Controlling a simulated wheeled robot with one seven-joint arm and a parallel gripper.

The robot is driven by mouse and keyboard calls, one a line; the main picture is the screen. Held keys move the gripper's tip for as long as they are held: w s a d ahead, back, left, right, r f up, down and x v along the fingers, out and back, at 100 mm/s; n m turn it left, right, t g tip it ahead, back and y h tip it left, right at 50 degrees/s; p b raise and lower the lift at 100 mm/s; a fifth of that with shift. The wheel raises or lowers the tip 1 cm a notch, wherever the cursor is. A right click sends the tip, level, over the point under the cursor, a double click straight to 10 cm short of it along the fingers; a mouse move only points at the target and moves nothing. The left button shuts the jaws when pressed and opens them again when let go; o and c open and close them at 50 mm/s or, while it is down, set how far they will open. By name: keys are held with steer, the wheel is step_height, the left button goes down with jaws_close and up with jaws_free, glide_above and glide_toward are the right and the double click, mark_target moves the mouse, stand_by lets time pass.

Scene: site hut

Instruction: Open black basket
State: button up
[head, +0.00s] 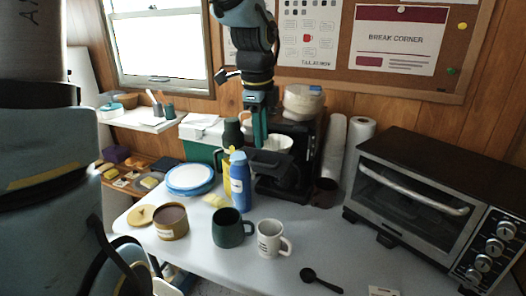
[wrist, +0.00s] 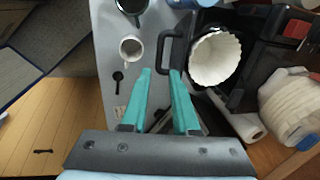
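The black basket (wrist: 241,50) belongs to the black coffee maker (head: 303,136) and holds a white fluted filter (wrist: 212,58). The filter (head: 278,142) shows from above in the head view, so the basket appears to stand out from the machine. Its black loop handle (wrist: 163,51) points left in the wrist view. My gripper (wrist: 160,73) is open, with its teal fingers apart and their tips just below the handle in that view. In the head view my gripper (head: 256,143) points down at the basket's front. Contact with the handle cannot be told.
A blue bottle (head: 240,180), a green mug (head: 230,228), a white mug (head: 271,240) and a brown tub (head: 171,222) stand in front on the table. A black scoop (head: 318,280) lies nearby. A toaster oven (head: 430,195) stands right, beside paper rolls (head: 356,145).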

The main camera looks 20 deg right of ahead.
steer(key=r, duration=0.3)
steer(key=shift+s+a+r, duration=0.15)
steer(key=shift+s, duration=0.05)
steer(key=s+a+f+n, duration=0.1)
steer(key=a+f+n, duration=0.2)
steer(key=a+n, duration=0.5)
steer(key=s+a+f+n, duration=0.1)
steer(key=a+f+n, duration=0.3)
steer(key=a+n, duration=0.4)
steer(key=s+a+f+n+y, duration=0.1)
steer(key=a+f+n, duration=0.3)
steer(key=a+n, duration=0.4)
steer(key=shift+s+a+f+n, duration=0.25)
steer(key=shift+a+n, duration=0.15)
steer(key=shift+a, duration=0.2)
